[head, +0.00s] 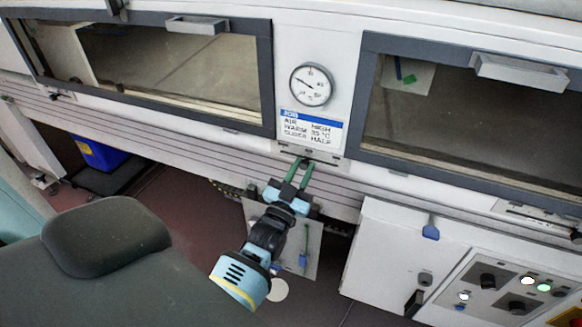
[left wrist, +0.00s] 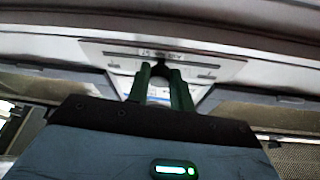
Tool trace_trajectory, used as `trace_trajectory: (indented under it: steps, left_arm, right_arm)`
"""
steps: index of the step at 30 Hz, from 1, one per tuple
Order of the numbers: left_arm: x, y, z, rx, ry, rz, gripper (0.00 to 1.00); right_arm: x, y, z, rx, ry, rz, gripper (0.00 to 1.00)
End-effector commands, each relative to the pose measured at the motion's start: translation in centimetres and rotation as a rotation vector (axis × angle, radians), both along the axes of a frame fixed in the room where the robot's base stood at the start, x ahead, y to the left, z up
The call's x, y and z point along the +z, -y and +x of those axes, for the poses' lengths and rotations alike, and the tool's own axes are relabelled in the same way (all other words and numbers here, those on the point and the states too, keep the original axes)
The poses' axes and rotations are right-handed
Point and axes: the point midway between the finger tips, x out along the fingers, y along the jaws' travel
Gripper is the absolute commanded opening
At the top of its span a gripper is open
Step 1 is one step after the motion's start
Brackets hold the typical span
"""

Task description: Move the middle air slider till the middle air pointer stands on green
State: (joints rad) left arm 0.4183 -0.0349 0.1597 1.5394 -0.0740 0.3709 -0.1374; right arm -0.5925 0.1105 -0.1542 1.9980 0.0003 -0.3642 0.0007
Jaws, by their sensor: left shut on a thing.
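The middle air slider plate (head: 325,157) is a pale strip under the round gauge, between the two windows. The plate (left wrist: 215,68) also shows in the left wrist view, with a slot and small markings. My left gripper (head: 299,168) has green fingers that reach up to this plate. In the left wrist view my left gripper (left wrist: 160,80) is shut on the dark slider knob (left wrist: 160,70), near the middle of the plate. The middle air pointer and its green mark are too small and blurred to tell apart. My right gripper is not in view.
A round gauge (head: 311,85) and a job card (head: 311,129) reading AIR HIGH, WARM 35 °C are above the plate. Handled windows (head: 270,70) flank them. A control box (head: 395,245) with knobs and lamps stands right. A dark seat-like shape (head: 105,235) is lower left.

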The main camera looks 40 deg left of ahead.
Motion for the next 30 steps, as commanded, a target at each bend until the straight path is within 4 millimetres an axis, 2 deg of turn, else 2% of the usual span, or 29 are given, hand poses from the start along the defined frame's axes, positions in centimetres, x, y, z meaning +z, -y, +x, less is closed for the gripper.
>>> trace_trajectory:
  steps: [7,8,13,23,30]
  left_arm:
    - [0.0,0.2,0.0,0.000,0.000,0.000,0.00]
    - [0.0,0.2,0.0,0.000,0.000,0.000,0.23]
    - [0.0,0.1,0.0,0.000,0.000,0.000,0.44]
    - [-0.2,0.2,-0.3,0.001,-0.002,0.001,0.44]
    - [-1.7,0.6,-3.4,0.000,-0.005,0.000,0.44]
  right_arm:
    - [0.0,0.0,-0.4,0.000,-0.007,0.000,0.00]
    - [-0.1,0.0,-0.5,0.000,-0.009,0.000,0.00]
    - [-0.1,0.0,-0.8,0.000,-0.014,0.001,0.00]
    - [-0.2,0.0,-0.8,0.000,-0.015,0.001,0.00]
    - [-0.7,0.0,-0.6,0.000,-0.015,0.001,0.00]
